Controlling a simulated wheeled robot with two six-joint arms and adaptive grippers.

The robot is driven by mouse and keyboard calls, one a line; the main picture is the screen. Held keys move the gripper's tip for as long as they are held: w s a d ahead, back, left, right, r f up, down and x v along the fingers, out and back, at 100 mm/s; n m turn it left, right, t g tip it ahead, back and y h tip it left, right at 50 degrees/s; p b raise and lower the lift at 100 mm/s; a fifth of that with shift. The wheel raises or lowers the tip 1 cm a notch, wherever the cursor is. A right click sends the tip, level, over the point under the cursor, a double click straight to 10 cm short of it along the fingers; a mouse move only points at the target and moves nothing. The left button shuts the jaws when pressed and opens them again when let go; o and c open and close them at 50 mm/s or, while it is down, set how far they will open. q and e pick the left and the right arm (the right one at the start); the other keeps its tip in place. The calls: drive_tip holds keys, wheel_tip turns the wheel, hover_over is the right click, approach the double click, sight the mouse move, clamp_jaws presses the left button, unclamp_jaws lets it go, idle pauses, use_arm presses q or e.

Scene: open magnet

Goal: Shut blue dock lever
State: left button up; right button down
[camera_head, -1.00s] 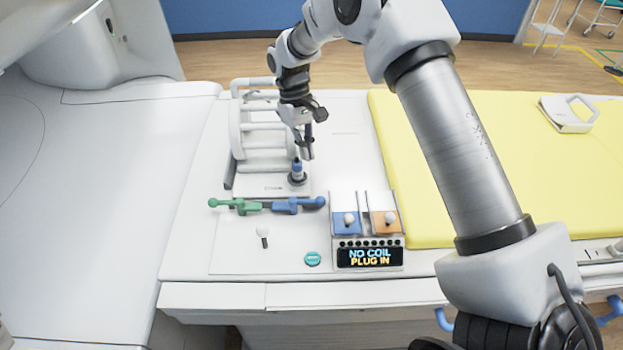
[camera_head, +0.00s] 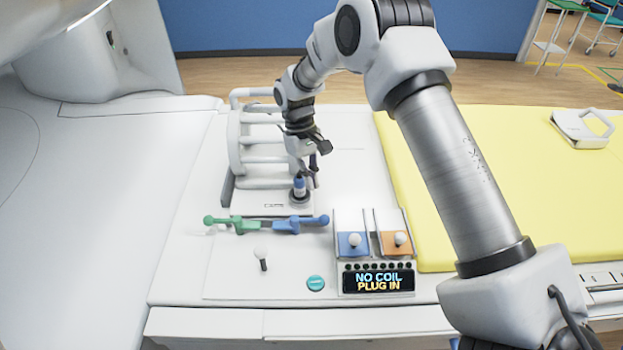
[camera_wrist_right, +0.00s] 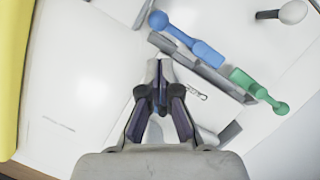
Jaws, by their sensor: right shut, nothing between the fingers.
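The blue dock lever (camera_head: 300,223) lies along the front edge of the dock, its round knob at the right end. It also shows in the right wrist view (camera_wrist_right: 187,38), beyond the fingertips. A green lever (camera_head: 232,223) lies in line with it on the left and also shows in the wrist view (camera_wrist_right: 259,90). My right gripper (camera_head: 314,178) is shut and empty, pointing down behind the blue lever and apart from it. In the wrist view its fingertips (camera_wrist_right: 159,66) are together. A blue-topped plug (camera_head: 299,186) stands upright close to the gripper. My left gripper is out of view.
A white coil frame (camera_head: 262,150) stands behind the levers. A panel with blue (camera_head: 353,246) and orange (camera_head: 396,243) sections and a display reading "NO COIL PLUG IN" (camera_head: 378,281) is at right. A white-knobbed stick (camera_head: 262,258) and teal button (camera_head: 315,283) sit in front. A yellow mat (camera_head: 530,190) lies right.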

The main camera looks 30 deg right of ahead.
drive_tip(key=p+x, duration=0.1)
drive_tip(key=x, duration=0.5)
drive_tip(key=shift+s+f+p, duration=0.1)
drive_tip(key=shift+p, duration=0.3)
drive_tip(key=shift+f, duration=0.6)
